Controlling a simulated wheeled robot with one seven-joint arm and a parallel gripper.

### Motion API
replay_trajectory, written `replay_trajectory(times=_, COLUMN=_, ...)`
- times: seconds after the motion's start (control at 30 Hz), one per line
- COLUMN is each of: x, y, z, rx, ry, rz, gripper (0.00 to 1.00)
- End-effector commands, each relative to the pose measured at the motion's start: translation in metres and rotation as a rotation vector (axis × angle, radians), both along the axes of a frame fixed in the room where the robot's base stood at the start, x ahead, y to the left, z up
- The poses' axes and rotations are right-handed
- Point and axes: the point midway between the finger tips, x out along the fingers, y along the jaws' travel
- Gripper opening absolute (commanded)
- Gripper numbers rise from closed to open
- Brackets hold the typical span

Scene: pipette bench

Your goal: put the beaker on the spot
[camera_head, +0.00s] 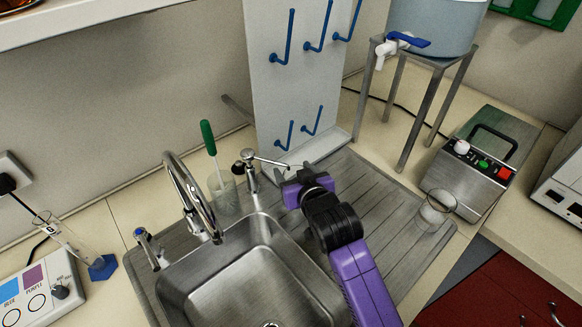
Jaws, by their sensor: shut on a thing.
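A clear glass beaker (437,210) stands at the right end of the ribbed steel drainboard, well to the right of my gripper. A second clear glass vessel (222,195) holds a green-handled brush (208,138) behind the sink, to the left of my gripper. I cannot make out a marked spot.
The sink (270,270) with its curved faucet (190,190) lies left of my arm. A small tap (250,165) points toward my gripper. A white peg board (295,75) rises behind. A stool (424,62) and a hotplate-like device (468,170) stand right. The drainboard (395,235) has free room.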

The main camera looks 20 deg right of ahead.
Motion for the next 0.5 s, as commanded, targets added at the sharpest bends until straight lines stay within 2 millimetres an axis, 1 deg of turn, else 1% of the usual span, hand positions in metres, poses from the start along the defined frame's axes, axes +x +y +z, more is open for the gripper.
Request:
replay_trajectory(times=0.03, x=-0.0018, y=0.0003, z=-0.0063, rx=0.0, ry=-0.001, rz=0.0, gripper=0.19)
replay_trajectory(times=0.33, x=-0.0028, y=0.0006, z=-0.0056, rx=0.0, ry=-0.002, rz=0.0, gripper=0.19)
replay_trajectory(times=0.5, x=-0.0029, y=0.0007, z=-0.0104, rx=0.0, ry=-0.001, rz=0.0, gripper=0.19)
